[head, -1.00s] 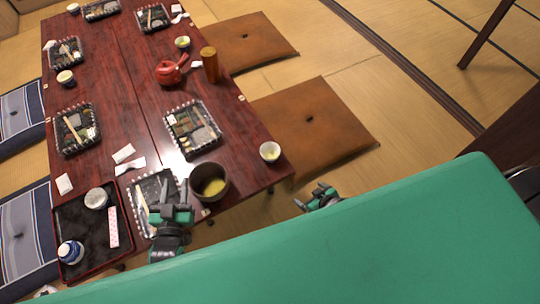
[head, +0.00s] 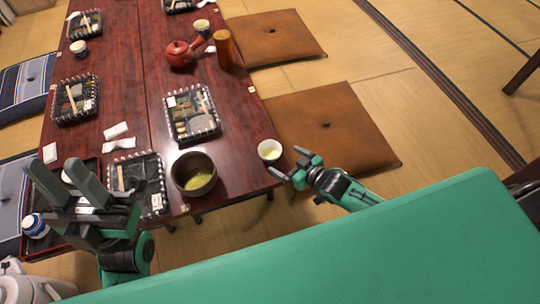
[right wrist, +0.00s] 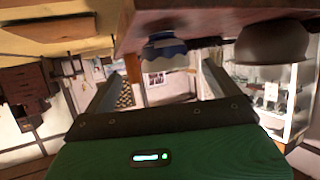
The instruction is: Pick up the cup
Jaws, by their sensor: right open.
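The cup (head: 270,149), small and pale with yellow-green liquid in it, stands upright at the near right corner of the table. My right gripper (head: 288,162) is open just to the right of the cup in the head view, its fingertips close to the cup's near right side. In the right wrist view, which looks upside down, the blue-and-white cup (right wrist: 164,52) lies ahead between the spread fingers (right wrist: 155,80). Whether a finger touches it I cannot tell. My left gripper (head: 55,172) is open and empty over the near left of the table.
A dark bowl (head: 194,175) with yellow liquid stands left of the cup. A lunch tray (head: 213,125), a red teapot (head: 179,53) and a brown cylinder (head: 224,50) stand farther back. A brown cushion (head: 345,115) lies on the floor to the right.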

